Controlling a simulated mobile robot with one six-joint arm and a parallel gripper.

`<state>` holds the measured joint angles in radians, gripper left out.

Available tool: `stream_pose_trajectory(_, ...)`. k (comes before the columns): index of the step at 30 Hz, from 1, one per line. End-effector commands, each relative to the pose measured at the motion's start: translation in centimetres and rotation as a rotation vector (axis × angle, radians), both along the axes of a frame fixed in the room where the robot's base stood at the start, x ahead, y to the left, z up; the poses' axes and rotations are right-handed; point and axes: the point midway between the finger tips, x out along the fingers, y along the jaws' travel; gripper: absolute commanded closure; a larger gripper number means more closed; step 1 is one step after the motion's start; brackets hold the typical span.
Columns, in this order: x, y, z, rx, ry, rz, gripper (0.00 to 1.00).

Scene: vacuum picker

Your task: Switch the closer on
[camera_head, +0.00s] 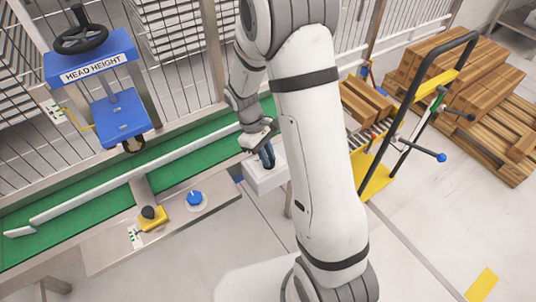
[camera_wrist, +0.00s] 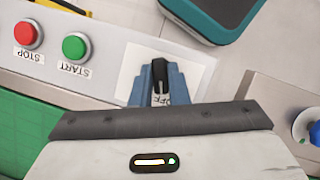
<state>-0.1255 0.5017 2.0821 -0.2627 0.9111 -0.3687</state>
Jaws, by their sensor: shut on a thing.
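My gripper (camera_wrist: 160,76) has its two blue fingers closed around a narrow black switch knob (camera_wrist: 158,70) on a white label plate (camera_wrist: 191,72). The word OFF is partly visible on the plate, between the fingers below the knob. Which way the knob points relative to its labels is hard to tell. The knob sits on a light grey control box (camera_wrist: 110,62). In the head view my gripper (camera_head: 267,156) is down on this box (camera_head: 265,182), beside the green conveyor; the knob is hidden there.
A red STOP button (camera_wrist: 28,33) and a green START button (camera_wrist: 75,46) sit left of the knob. A teal-edged dark device (camera_wrist: 212,12) is above it. A blue knob (camera_head: 194,198), a yellow-based black knob (camera_head: 150,214) and a yellow cart (camera_head: 376,180) stand nearby.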

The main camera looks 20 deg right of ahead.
Motion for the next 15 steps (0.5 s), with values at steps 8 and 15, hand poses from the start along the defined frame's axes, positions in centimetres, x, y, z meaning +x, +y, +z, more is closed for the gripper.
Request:
stream_pose_trajectory(8, 0.09, -0.16, 0.19, -0.002, 0.0, -0.119, 1.0)
stream_pose_trajectory(15, 0.16, -0.23, 0.2, -0.001, -0.001, -0.317, 1.0)
